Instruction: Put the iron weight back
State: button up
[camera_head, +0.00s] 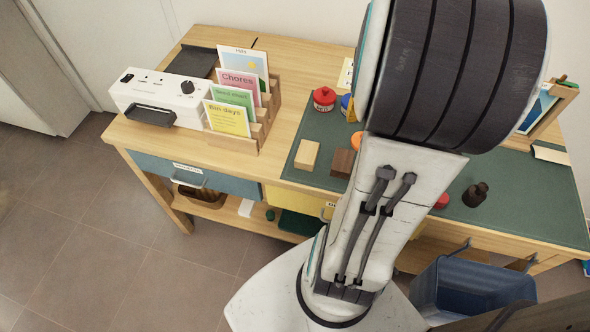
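A small dark knobbed object (475,195), which looks like the iron weight, stands on the green mat (535,210) at the right part of the desk. It is right of my arm, and nothing holds it. My arm crosses the middle of the view and hides part of the mat and desk. My gripper is out of view, so its fingers and anything in them cannot be seen.
A light block (307,155), a dark block (342,163) and a red round item (324,98) sit on the mat. A card rack (265,112) and white device (160,97) stand left. A blue bin (470,290) is at the front right. Floor at left is clear.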

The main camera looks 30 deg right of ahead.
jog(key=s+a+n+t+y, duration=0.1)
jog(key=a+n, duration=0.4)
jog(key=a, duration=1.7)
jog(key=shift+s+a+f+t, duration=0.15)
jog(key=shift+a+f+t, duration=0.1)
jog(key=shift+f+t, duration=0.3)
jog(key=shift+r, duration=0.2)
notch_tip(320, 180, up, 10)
jog(key=p, duration=0.9)
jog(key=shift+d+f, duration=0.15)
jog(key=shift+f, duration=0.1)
